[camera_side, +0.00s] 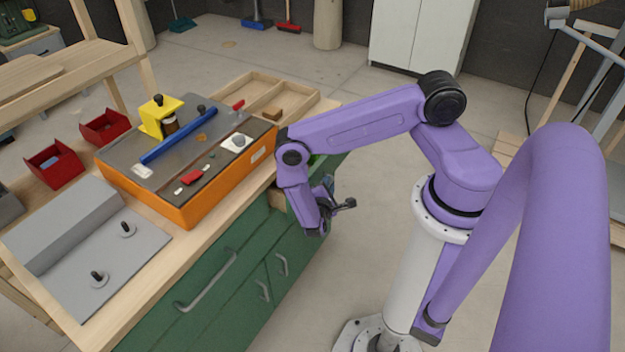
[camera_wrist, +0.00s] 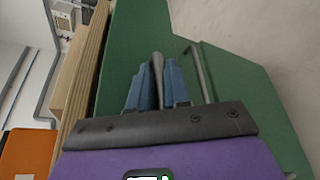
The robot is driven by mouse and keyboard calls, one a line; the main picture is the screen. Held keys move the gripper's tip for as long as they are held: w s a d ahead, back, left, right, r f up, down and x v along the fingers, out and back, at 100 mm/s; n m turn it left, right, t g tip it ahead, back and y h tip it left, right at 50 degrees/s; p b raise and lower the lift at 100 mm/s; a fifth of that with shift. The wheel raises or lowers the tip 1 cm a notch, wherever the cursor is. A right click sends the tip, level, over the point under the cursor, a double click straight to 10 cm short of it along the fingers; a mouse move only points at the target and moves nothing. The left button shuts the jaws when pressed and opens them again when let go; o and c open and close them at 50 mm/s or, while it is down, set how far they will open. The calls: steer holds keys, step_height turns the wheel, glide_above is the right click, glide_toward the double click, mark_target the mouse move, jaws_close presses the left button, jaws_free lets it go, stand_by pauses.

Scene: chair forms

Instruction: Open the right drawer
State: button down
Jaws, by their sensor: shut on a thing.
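The green drawer fronts (camera_side: 238,288) are under the wooden bench top, with grey bar handles. In the wrist view my gripper (camera_wrist: 156,82) has its two blue-grey fingers closed around a grey bar handle (camera_wrist: 157,66), in front of a green panel (camera_wrist: 128,52). In the side view my wrist hangs at the right part of the bench front and hides the handle and most of that drawer. A tan wooden strip shows beside the wrist, but I cannot tell how far the drawer is out.
Another bar handle (camera_wrist: 202,70) is just right of my fingers in the wrist view. An orange-sided box (camera_side: 205,195) with tools on top and a grey fixture plate (camera_side: 120,260) stand on the bench. The concrete floor before the drawers is clear.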

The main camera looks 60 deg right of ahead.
steer(key=s, duration=0.9)
steer(key=shift+s, duration=0.15)
steer(key=c, duration=1.4)
jaws_free()
steer(key=shift+c, duration=0.2)
steer(key=shift+a, duration=0.15)
steer(key=v, duration=1.7)
steer(key=shift+s+a, duration=0.1)
steer(key=shift+a, duration=0.05)
